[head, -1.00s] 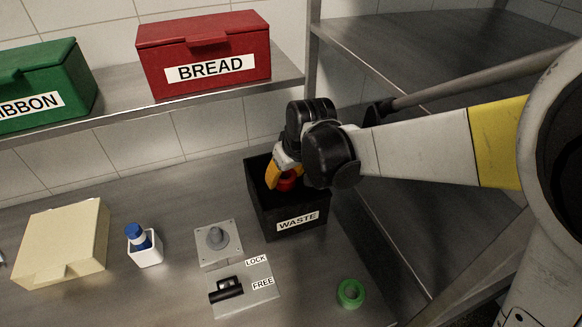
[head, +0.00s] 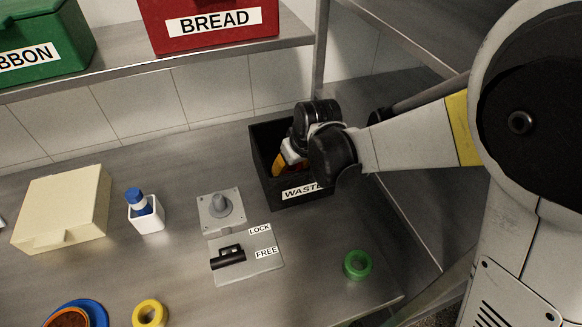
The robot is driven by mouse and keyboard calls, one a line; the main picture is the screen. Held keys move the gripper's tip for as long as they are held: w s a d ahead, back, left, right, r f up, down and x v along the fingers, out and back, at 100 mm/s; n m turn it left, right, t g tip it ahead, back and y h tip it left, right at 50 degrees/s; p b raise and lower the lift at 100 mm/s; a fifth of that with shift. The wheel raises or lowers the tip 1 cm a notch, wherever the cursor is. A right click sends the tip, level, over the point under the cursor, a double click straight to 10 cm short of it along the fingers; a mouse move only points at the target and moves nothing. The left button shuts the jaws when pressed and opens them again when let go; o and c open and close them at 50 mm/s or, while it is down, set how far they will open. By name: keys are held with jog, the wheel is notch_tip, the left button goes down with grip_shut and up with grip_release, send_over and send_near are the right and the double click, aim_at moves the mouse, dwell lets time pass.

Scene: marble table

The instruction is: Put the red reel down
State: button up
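My gripper (head: 284,165) reaches down inside the black bin labelled WASTE (head: 262,165), with one orange-yellow finger showing. Only a trace of red shows beside the finger, so the red reel is almost wholly hidden by the gripper, my wrist and the bin wall. I cannot tell whether the fingers are still closed on it.
A green reel (head: 357,265) lies right of the LOCK/FREE lever plate (head: 262,263). A yellow reel (head: 150,314) and a blue-rimmed dish (head: 92,310) are at the front. A grey post plate (head: 220,225), white cup with blue-capped bottle (head: 147,219) and cream box (head: 62,207) stand left. A shelf (head: 190,57) with labelled boxes runs above.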

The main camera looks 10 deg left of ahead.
jog(key=shift+o, duration=1)
jog(key=shift+r, duration=0.3)
jog(key=p+v, duration=0.5)
jog(key=v, duration=0.7)
jog(key=s+d+r+m+t+h, duration=0.1)
jog(key=s+d+r+m, duration=0.1)
jog(key=s+d, duration=0.2)
jog(key=s+d+r+m+t+h, duration=0.1)
jog(key=s+d, duration=0.4)
jog(key=d, duration=0.6)
jog(key=s+d+r+m+t, duration=0.1)
jog(key=s+d+r+m, duration=0.3)
jog(key=d, duration=0.4)
jog(key=shift+s+t+h, duration=0.3)
jog(key=shift+s+h, duration=0.1)
jog(key=shift+s, duration=0.15)
jog(key=shift+a, duration=0.1)
